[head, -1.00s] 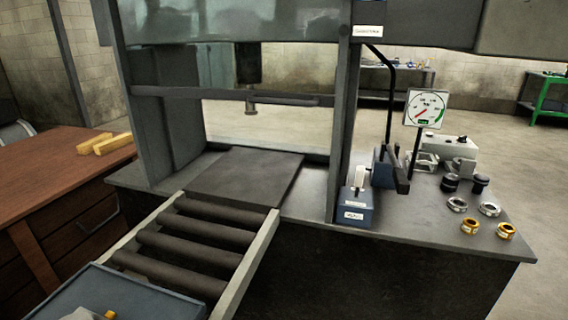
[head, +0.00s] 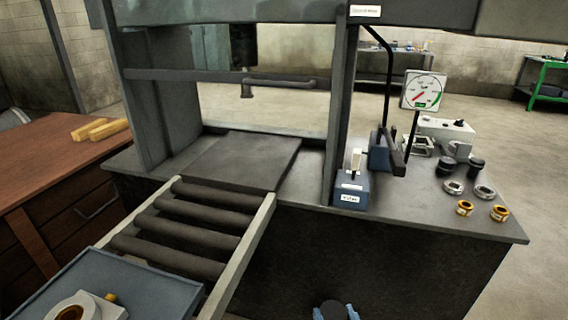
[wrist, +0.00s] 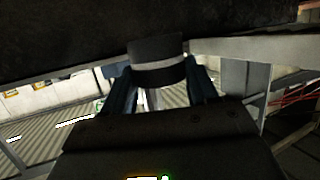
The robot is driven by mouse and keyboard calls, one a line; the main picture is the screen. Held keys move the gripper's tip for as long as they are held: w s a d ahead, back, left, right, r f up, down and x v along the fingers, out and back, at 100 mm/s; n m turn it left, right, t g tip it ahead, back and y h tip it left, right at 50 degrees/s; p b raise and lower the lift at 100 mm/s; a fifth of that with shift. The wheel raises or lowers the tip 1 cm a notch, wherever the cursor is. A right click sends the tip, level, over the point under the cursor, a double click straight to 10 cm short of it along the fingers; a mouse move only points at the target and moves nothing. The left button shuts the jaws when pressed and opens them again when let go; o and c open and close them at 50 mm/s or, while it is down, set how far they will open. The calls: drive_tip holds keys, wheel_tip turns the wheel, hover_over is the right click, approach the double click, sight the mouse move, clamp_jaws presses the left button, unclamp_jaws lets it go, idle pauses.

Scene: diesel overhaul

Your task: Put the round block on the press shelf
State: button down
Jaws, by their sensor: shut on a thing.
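The round block (head: 331,309) is a short black cylinder, with a pale band seen in the wrist view (wrist: 157,62). My gripper (head: 335,313) is at the bottom edge of the head view, in front of the press bench. Its blue fingers are shut on the block, one on each side; the wrist view shows the fingers (wrist: 160,88) too. The block is held upright, apart from the bench top. The press bench top (head: 400,217) carries the press frame and, to its right, a flat stretch that may be the shelf; no label confirms it.
Two black round pieces (head: 446,166), metal rings (head: 484,192) and brass rings (head: 499,213) stand at the right. A blue valve box (head: 351,190), a lever and a gauge (head: 424,90) stand nearer the press post. Rollers (head: 185,228) and a blue tray (head: 150,283) lie left.

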drive_tip(key=s+d+f+m+h, duration=0.1)
drive_tip(key=s+d+f, duration=0.1)
drive_tip(key=d+f, duration=0.6)
drive_tip(key=d, duration=0.3)
drive_tip(key=shift+d+f, duration=0.2)
drive_tip(key=shift+d, duration=0.1)
drive_tip(key=shift+d, duration=0.15)
